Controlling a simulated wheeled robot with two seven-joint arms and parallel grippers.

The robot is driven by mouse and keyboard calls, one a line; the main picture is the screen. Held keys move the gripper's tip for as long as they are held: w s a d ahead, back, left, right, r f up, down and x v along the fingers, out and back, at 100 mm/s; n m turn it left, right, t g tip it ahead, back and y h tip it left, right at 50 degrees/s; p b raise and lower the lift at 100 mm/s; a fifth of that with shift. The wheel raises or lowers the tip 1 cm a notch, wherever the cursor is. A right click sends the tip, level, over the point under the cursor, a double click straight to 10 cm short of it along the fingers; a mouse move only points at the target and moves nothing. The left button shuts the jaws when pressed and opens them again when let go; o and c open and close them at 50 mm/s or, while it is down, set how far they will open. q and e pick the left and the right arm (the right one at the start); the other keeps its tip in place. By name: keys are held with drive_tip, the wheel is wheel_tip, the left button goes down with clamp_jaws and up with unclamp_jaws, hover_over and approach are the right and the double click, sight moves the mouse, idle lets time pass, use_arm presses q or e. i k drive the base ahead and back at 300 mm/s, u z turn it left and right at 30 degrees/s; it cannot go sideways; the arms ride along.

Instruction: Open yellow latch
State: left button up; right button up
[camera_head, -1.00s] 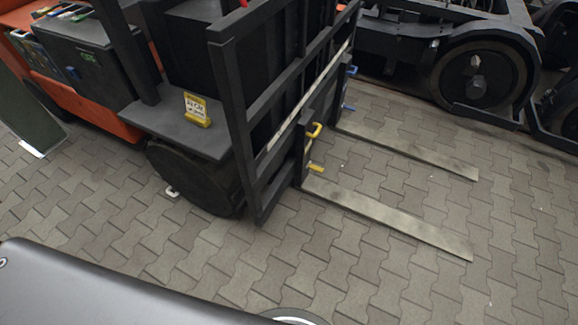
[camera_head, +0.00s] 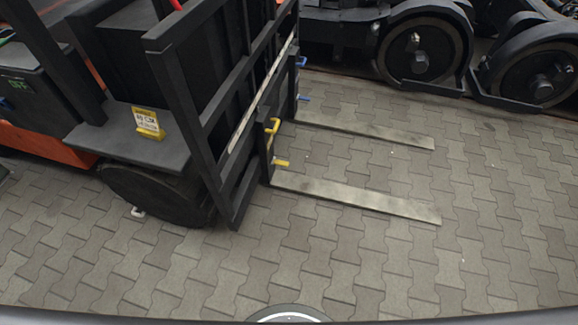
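The yellow latch (camera_head: 272,126) is a small bent handle on the near fork's upright at the forklift's black carriage. A second yellow piece (camera_head: 281,163) sticks out just below it. Blue handles of the same kind (camera_head: 302,62) sit on the far fork's upright. Neither of my grippers shows in the head view, and nothing touches the latch.
The forklift's near fork (camera_head: 360,199) and far fork (camera_head: 370,132) extend right, low over the paving. A black wheel (camera_head: 155,192) is at left. Wheeled bogies (camera_head: 420,50) stand at the upper right. Paving (camera_head: 330,260) in front is clear.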

sight(276, 161)
drive_tip(key=z, duration=0.55)
drive_tip(key=k, duration=0.65)
drive_tip(key=z, duration=0.65)
drive_tip(key=i, duration=2.05)
drive_tip(key=u, duration=1.4)
drive_tip(key=i, duration=0.85)
drive_tip(key=u, duration=0.8)
